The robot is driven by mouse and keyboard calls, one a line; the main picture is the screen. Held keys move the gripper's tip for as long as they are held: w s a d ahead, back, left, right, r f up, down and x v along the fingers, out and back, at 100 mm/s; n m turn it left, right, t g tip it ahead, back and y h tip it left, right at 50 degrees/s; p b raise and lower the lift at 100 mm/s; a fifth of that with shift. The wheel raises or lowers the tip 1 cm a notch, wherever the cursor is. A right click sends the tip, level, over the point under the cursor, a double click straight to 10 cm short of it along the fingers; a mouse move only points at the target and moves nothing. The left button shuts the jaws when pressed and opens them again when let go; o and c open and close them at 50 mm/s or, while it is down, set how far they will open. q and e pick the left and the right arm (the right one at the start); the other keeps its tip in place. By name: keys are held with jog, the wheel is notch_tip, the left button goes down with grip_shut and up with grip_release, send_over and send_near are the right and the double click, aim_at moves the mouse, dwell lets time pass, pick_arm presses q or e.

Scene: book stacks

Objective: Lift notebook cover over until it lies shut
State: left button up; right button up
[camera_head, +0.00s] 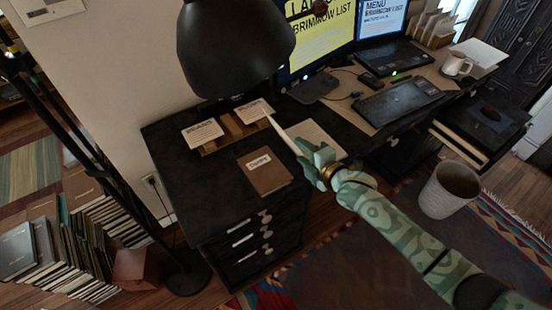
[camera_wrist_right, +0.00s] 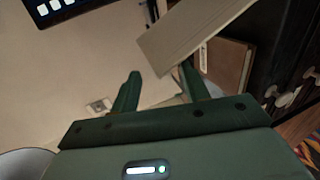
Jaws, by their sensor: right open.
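The notebook lies on the black desk, its pale page (camera_head: 318,138) flat and its cover (camera_head: 286,138) standing tilted up at the left side, seen nearly edge-on. My right gripper (camera_head: 312,160) is at the notebook's near edge, close to the raised cover. In the right wrist view the cover (camera_wrist_right: 192,38) is a pale slanted panel just beyond the fingers. My right gripper (camera_wrist_right: 160,84) is open there, with nothing clearly between its fingers. The cover's lower corner is near the right finger; I cannot tell if they touch. My left gripper is out of view.
A brown book (camera_head: 265,171) lies left of the notebook. A wooden holder with cards (camera_head: 229,126) stands behind it. A black lamp (camera_head: 232,50) hangs over the desk.

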jog(key=shift+w+d+r, duration=0.1)
jog(key=shift+d, duration=0.1)
jog(key=shift+w+d+r, duration=0.4)
jog(key=shift+w+d, duration=0.15)
jog(key=shift+d, duration=0.15)
jog(key=shift+d, duration=0.1)
jog(key=shift+w+d+r, duration=0.25)
jog(key=shift+w+d, duration=0.3)
jog(key=shift+d, duration=0.1)
